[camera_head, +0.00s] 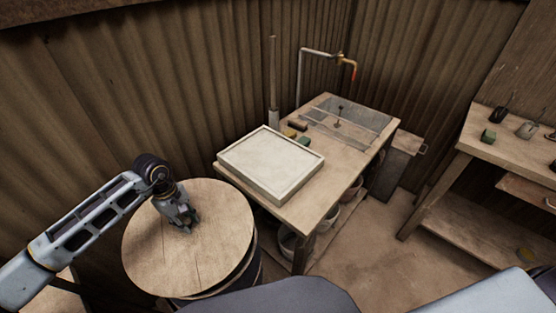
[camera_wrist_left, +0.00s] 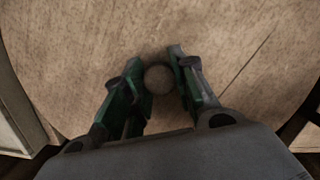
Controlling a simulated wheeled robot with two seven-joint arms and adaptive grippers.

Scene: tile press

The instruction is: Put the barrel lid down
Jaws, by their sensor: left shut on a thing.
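The barrel lid (camera_head: 215,245) is a round wooden disc. It lies over the top of the dark barrel (camera_head: 248,278) in the head view, and I cannot tell whether it rests on the rim. My left gripper (camera_head: 189,227) is over the lid's upper middle. In the left wrist view the left gripper (camera_wrist_left: 160,82) is shut on the lid's round knob (camera_wrist_left: 159,79), which sits between its fingers. The wooden lid (camera_wrist_left: 85,50) fills most of that view. My right gripper is not in view.
Another bench (camera_head: 500,140) with small items is at the right. Open floor (camera_head: 365,245) lies between them.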

